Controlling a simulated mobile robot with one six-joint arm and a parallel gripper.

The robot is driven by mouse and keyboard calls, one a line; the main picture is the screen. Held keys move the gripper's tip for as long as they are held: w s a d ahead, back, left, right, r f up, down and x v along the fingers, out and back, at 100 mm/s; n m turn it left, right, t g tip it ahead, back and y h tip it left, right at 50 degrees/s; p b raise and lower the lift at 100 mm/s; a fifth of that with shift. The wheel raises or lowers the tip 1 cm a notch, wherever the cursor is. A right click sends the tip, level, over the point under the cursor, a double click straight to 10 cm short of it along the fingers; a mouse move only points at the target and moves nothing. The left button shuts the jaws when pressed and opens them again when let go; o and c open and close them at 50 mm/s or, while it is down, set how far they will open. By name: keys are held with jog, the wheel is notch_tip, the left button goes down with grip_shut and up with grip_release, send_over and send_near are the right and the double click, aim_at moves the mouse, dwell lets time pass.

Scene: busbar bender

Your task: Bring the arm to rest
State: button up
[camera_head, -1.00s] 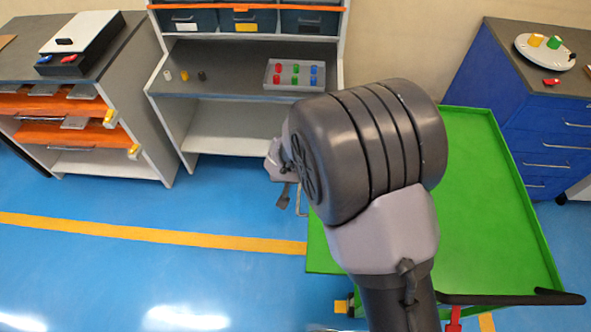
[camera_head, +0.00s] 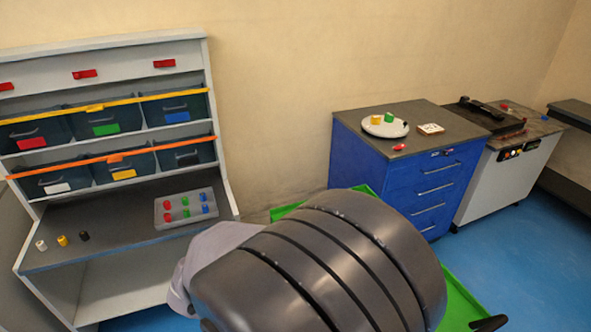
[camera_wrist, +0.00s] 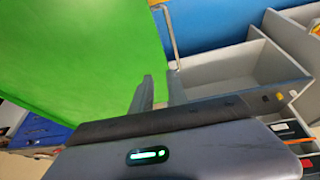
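My gripper (camera_wrist: 160,90) shows in the wrist view with its two fingers apart and nothing between them. Behind the fingers lie the green surface of a cart and the blue floor. In the head view my own dark arm fills the bottom middle, and the gripper is hidden there. The green cart (camera_head: 458,300) shows partly behind the arm in the head view, and its green surface (camera_wrist: 85,50) fills the upper left of the wrist view.
A workbench (camera_head: 105,235) with bins and a grey tray of coloured pegs (camera_head: 170,219) stands at left. A blue drawer cabinet (camera_head: 390,175) and a grey machine cabinet (camera_head: 500,185) stand at right. Open blue floor (camera_head: 530,250) lies in front of them.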

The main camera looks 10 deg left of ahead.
jog(key=w+d+r+m+b, duration=0.15)
jog(key=d+r, duration=0.25)
jog(key=d, duration=0.4)
jog(key=d+r+m+b, duration=0.1)
jog(key=d+r+m, duration=0.25)
jog(key=d, duration=0.45)
jog(key=w+d+r+m+b, duration=0.1)
jog(key=d+r, duration=0.4)
jog(key=d, duration=0.4)
jog(key=s+d+r+m+t+b, duration=0.1)
jog(key=s+d+m, duration=0.3)
jog(key=s+d, duration=0.5)
jog(key=s+r, duration=0.1)
jog(key=s, duration=0.2)
jog(key=shift+d+t, duration=0.3)
